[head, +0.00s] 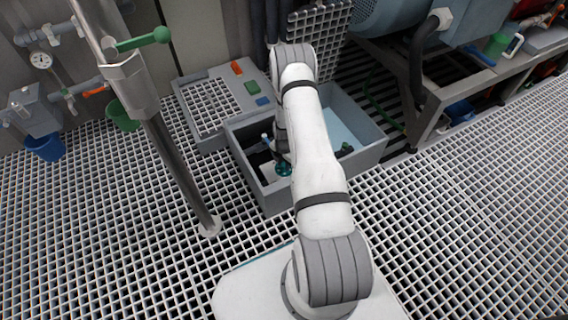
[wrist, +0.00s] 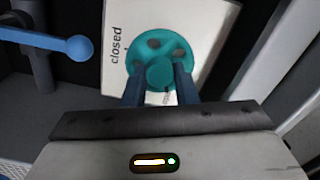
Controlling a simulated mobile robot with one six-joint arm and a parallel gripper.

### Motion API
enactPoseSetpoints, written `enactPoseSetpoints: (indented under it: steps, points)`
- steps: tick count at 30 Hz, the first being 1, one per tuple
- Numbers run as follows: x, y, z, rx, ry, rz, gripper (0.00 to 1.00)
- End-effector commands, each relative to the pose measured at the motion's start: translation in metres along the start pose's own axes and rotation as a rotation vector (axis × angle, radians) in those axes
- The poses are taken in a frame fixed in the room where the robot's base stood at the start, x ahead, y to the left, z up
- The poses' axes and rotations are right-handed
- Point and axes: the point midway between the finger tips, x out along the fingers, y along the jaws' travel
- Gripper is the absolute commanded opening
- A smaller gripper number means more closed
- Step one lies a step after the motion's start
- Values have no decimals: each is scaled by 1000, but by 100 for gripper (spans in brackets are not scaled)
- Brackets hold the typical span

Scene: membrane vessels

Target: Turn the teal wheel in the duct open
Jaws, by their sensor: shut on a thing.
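The teal wheel (wrist: 160,50) shows in the wrist view, a round wheel with holes and a hub, in front of a white plate (wrist: 118,18) marked "closed" on its left; another word on the plate is partly hidden. In the head view the wheel (head: 283,169) sits low inside the grey open duct (head: 256,185). My gripper (wrist: 160,82) reaches down into the duct, its two dark blue fingers on either side of the wheel's near part and hub, shut on the wheel. In the head view my arm hides most of the gripper.
A blue ball-ended lever (wrist: 78,48) is left of the wheel in the wrist view. The duct's walls stand close around the gripper. A steel pole with a green handle (head: 143,40) stands at the left. A grated lid (head: 208,105) with small coloured blocks lies behind.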

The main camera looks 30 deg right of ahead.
Motion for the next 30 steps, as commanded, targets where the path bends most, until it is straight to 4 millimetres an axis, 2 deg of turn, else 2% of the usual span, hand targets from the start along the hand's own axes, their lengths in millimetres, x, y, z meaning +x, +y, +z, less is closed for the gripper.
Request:
enactPoseSetpoints:
  steps: [7, 8, 15, 23, 26, 30]
  points:
    - [0, 2, -1, -2, -1, 1, 3]
    - [0, 2, -1, -2, -1, 1, 28]
    - [0, 1, 0, 0, 0, 1, 48]
    - [-3, 0, 0, 1, -1, 1, 48]
    - [-14, 1, 1, 1, -2, 2, 48]
    - [-39, 1, 1, 0, -2, 2, 48]
